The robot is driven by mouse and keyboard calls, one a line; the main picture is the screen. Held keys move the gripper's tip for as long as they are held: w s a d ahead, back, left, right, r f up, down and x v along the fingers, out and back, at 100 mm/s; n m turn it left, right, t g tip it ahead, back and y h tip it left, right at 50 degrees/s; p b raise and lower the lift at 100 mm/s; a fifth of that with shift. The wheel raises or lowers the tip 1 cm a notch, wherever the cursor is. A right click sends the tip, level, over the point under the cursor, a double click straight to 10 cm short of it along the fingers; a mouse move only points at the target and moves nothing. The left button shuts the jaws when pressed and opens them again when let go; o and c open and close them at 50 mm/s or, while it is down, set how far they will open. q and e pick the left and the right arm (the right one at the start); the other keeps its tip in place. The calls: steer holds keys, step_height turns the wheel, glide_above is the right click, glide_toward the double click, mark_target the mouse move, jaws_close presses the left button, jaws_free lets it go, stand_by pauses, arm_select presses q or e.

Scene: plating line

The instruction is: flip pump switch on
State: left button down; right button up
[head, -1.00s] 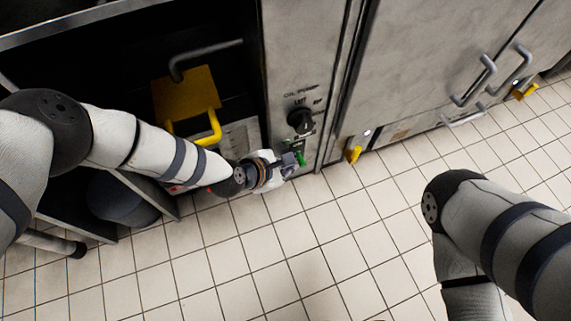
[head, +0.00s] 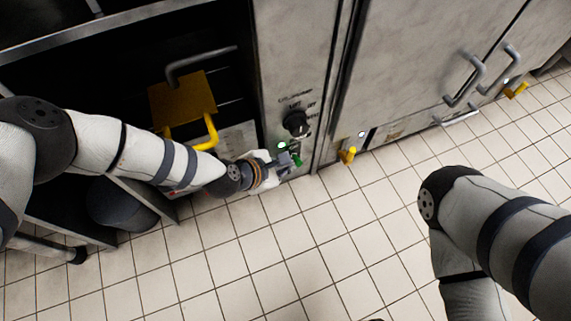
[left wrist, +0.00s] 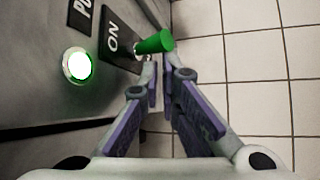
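The pump switch is a green lever (left wrist: 155,43) on the oil pump panel (head: 287,73), low on the grey cabinet front. It sticks out beside an ON label (left wrist: 112,45), and its green tip also shows in the head view (head: 297,161). A round indicator lamp (left wrist: 77,66) glows green-white. It also shows in the head view (head: 282,146). My left gripper (left wrist: 163,70) is right at the lever, its fingertips just below it in the wrist picture. A narrow gap shows between the fingers. Contact with the lever is unclear. My right gripper is out of frame.
A black rotary knob (head: 296,123) sits above the switch. A yellow handle (head: 207,133) stands left of the panel, and a yellow lever (head: 347,155) to the right. Cabinet doors carry grey handles (head: 465,80). The tiled floor (head: 330,240) is clear.

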arm_select(q)
steer(key=shift+w+d+r, duration=0.15)
steer(key=shift+r, duration=0.2)
steer(key=v, duration=1.1)
steer(key=shift+s+a, duration=0.4)
steer(key=shift+a, duration=0.05)
